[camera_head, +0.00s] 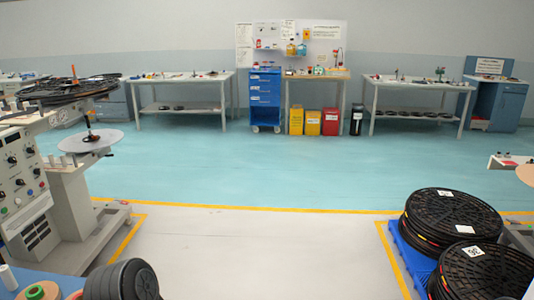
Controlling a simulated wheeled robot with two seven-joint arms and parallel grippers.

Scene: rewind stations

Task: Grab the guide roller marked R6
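I cannot make out a guide roller marked R6 or read such a mark anywhere in the head view. Small items that are too small to identify lie on the left workbench (185,78) and the right workbench (415,83) along the far wall. Neither of my grippers is in view.
A grey rewind machine (55,175) stands at the left. Black reels (455,217) are stacked on a blue pallet (402,247) at the right. The middle floor is clear.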

